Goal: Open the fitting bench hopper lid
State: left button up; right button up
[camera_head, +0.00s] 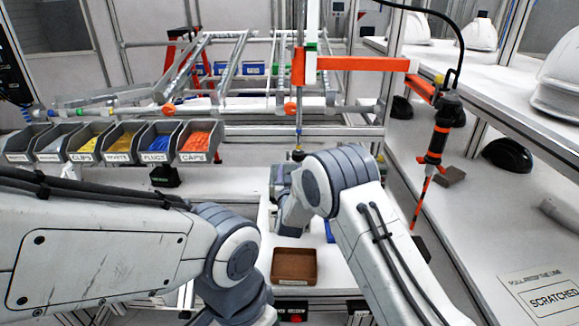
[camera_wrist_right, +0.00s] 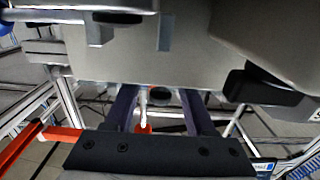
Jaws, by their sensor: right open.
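I cannot clearly pick out the hopper lid in either view. In the right wrist view a large grey housing (camera_wrist_right: 190,55) fills the top, with a pale slot in its face; I cannot tell whether it is the hopper. My right gripper (camera_wrist_right: 160,98) points at its lower edge, its two dark fingers apart with a gap between them. A thin pale rod with an orange-red end (camera_wrist_right: 143,122) shows in that gap, and I cannot tell how far behind it is. In the head view my right wrist reaches over the bench (camera_head: 240,178), hiding its own fingers. My left gripper is out of sight.
Labelled grey bins (camera_head: 125,142) stand at the back left of the bench. A brown tray (camera_head: 294,266) lies between my arms. An orange-and-black hanging tool (camera_head: 436,140) is right of my right arm. White helmet shells (camera_head: 560,85) sit on the right shelves.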

jog(key=shift+w, duration=0.45)
grip_shut()
dwell(1.2)
